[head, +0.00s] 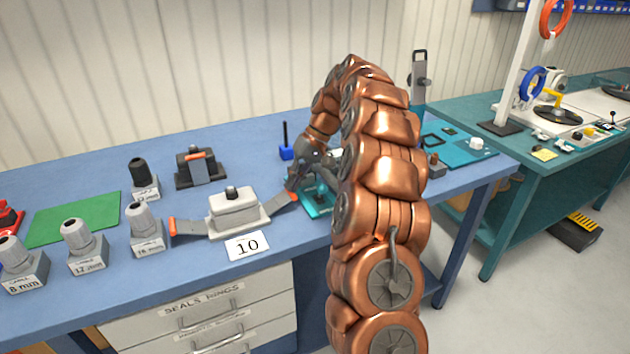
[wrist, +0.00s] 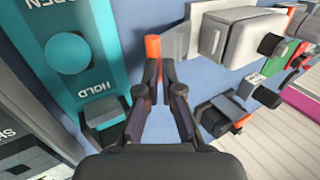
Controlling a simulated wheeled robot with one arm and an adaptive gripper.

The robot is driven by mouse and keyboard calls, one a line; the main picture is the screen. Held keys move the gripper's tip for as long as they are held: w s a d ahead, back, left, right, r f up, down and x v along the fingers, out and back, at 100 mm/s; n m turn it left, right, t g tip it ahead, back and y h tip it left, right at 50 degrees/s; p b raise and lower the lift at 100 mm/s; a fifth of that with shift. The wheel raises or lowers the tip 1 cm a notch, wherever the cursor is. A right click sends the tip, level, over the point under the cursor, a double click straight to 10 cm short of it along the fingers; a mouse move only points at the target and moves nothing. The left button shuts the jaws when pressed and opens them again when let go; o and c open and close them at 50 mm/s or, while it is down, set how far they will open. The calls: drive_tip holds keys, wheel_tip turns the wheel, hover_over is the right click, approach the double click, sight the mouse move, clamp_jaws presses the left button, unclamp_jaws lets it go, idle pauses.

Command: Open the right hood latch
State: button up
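The pale grey hood (head: 236,207) sits on the blue bench behind the card marked 10. Its right latch (head: 281,204) is a flat grey lever with an orange tip, sloping up and outward to the right. My gripper (head: 296,184) is at that tip. The fingers are close together with a narrow gap. I cannot tell whether they touch the tip. The hood (wrist: 235,37) shows at upper right. The left latch (head: 187,228) also slopes outward.
A teal panel marked HOLD (wrist: 104,75) lies close beside my gripper. A dark hood (head: 200,169) with an orange part stands behind, and several grey cable glands (head: 146,228) stand to the left.

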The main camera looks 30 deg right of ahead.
drive_tip(key=shift+o, duration=0.8)
drive_tip(key=shift+a, duration=0.35)
drive_tip(key=o, duration=0.4)
drive_tip(key=shift+d, duration=0.1)
drive_tip(key=shift+s+d+r, duration=0.1)
drive_tip(key=shift+d, duration=0.05)
drive_tip(key=v, duration=0.7)
drive_tip(key=shift+d+r, duration=0.1)
